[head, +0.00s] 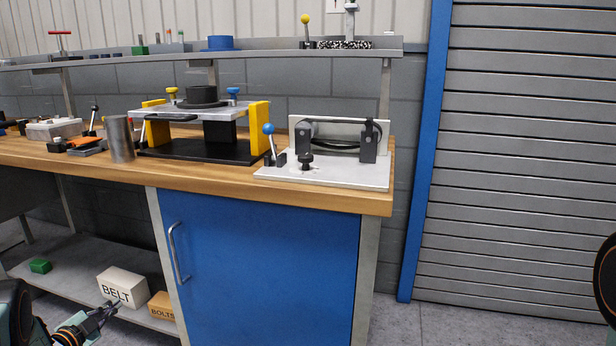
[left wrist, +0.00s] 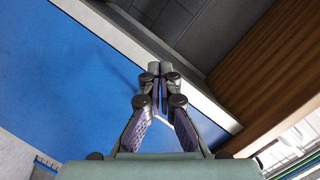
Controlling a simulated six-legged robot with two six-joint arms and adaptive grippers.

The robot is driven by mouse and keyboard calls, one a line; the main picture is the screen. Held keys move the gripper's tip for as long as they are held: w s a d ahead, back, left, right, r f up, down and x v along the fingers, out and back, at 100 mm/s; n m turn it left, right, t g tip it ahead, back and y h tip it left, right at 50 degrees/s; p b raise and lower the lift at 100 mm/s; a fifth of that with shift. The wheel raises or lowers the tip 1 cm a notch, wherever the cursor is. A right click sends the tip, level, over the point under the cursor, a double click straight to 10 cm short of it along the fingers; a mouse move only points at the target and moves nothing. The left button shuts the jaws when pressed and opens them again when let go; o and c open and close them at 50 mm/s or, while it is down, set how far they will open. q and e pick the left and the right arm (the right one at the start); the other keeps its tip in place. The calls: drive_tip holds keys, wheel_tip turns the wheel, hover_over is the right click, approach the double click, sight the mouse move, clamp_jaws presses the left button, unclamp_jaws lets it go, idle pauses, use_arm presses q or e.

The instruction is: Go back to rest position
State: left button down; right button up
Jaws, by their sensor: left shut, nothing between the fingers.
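My left gripper (head: 106,311) is low at the bottom left of the head view, in front of the lower shelf and below the worktop. In the left wrist view its two fingers (left wrist: 162,78) meet at the tips, shut and empty. Behind them is the blue cabinet (left wrist: 60,75) with its pale frame, and the wooden worktop edge (left wrist: 265,75) is at the right. The right gripper is not in view. A dark rounded part at the right edge of the head view may be mine.
The wooden bench (head: 225,180) holds a white clutch fixture (head: 345,180), a black pallet with yellow posts (head: 200,150) and a metal cylinder (head: 120,140). A BELT box (head: 122,287), a BOLTS box (head: 161,307) and a green block (head: 40,266) sit on the lower shelf. Floor right of the cabinet is clear.

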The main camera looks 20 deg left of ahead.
use_arm(q)
drive_tip(key=s+d+f+n+g+p, duration=0.1)
drive_tip(key=s+d+f+n+g, duration=0.25)
drive_tip(key=d+f, duration=0.35)
drive_tip(key=s+d+f+n+g, duration=0.25)
drive_tip(key=d+f+n, duration=0.2)
drive_tip(key=d, duration=0.45)
drive_tip(key=s+d+f+n+g+h+p, duration=0.1)
drive_tip(key=s+d+f+n+g+p, duration=0.15)
drive_tip(key=s+d, duration=0.9)
drive_tip(key=s+d+r+g+h+p, duration=0.1)
drive_tip(key=s+d+r+g, duration=0.25)
drive_tip(key=s+d, duration=0.35)
drive_tip(key=s+d+r+g+h+p, duration=0.1)
drive_tip(key=s+d+r+g, duration=0.1)
drive_tip(key=s+d+r, duration=0.35)
drive_tip(key=s+d+r+m+g+p, duration=0.1)
drive_tip(key=s+d+r, duration=0.2)
drive_tip(key=s+r, duration=0.2)
drive_tip(key=shift+d+r+y+p, duration=0.35)
drive_tip(key=shift+d+r+y, duration=0.05)
drive_tip(key=shift+r, duration=0.25)
